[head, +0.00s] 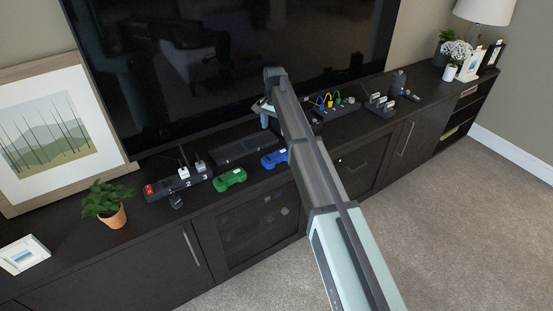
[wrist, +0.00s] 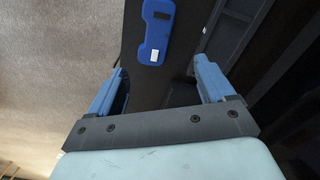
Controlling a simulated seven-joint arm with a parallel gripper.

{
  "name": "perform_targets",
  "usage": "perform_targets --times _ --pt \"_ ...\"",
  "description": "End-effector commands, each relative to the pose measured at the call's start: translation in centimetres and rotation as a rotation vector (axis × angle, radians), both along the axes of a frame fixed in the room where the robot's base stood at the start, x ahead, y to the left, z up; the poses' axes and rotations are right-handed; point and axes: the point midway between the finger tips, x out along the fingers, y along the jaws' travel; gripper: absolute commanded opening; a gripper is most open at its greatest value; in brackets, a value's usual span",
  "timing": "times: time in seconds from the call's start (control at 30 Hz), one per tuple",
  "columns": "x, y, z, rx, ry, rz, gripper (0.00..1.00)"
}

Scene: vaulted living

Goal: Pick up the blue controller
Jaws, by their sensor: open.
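The blue controller (head: 274,158) lies on the dark cabinet top near its front edge, just left of my arm in the head view. In the wrist view the blue controller (wrist: 156,32) shows at the top middle, beyond the fingertips and between their lines. My gripper (wrist: 160,80) is open and empty, its two blue fingers wide apart. In the head view my gripper (head: 267,112) is mostly hidden by the arm, above the cabinet near the television. It is apart from the controller.
A green controller (head: 230,179) lies left of the blue one. Behind them is a dark bar (head: 246,147). A power strip (head: 180,183) with plugs and a potted plant (head: 105,204) stand further left. The television (head: 230,60) rises behind. More cabled devices (head: 334,107) stand right of my arm.

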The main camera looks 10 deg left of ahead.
Motion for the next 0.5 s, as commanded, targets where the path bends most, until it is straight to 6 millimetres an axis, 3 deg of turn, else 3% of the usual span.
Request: perform_targets --times 0.2,0.5 --pt "-0.06 -0.01 -0.01 0.000 0.001 -0.276 0.82" --pt "-0.07 -0.02 -0.70 0.000 0.001 -0.379 0.82"
